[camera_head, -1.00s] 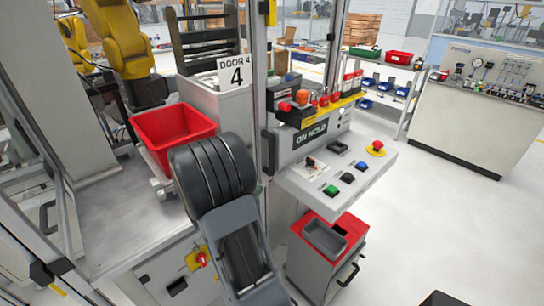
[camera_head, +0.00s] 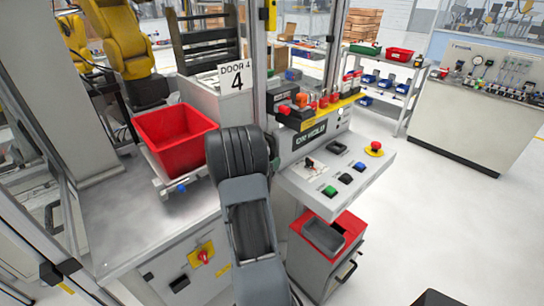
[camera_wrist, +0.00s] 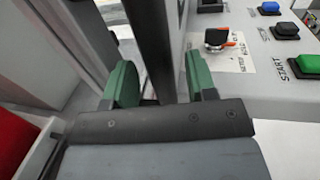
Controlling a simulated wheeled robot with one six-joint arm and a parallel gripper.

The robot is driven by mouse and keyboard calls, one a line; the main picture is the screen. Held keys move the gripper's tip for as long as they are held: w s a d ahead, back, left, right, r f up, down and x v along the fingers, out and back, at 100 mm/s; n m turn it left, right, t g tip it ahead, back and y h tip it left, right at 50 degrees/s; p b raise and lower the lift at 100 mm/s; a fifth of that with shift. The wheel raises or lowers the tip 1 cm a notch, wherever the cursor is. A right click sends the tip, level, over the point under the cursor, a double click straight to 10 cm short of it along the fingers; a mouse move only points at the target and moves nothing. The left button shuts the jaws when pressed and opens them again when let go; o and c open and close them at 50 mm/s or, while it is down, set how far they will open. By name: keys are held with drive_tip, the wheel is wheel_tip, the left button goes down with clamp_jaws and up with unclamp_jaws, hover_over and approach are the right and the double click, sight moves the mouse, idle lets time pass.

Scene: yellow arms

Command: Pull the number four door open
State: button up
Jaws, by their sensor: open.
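The "DOOR 4" sign (camera_head: 236,77) shows in the head view, beside the upright metal post of the machine enclosure. My arm stands in front of the post and hides the area below the sign, so my gripper does not show there. In the wrist view my gripper (camera_wrist: 161,82) is open, with a green pad on each side. A dark vertical bar (camera_wrist: 152,38), likely the door's handle, stands between the pads, nearer the left one. I see gaps beside it; whether it touches a pad low down I cannot tell.
A control panel (camera_head: 318,188) with buttons juts out right of my arm; it also shows close by in the wrist view (camera_wrist: 258,75). A red bin (camera_head: 176,140) sits inside the enclosure on the left. A grey cart (camera_head: 320,262) stands below the panel. Open floor lies to the right.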

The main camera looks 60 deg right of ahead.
drive_tip(key=shift+d, duration=0.8)
drive_tip(key=shift+c, duration=0.4)
clamp_jaws()
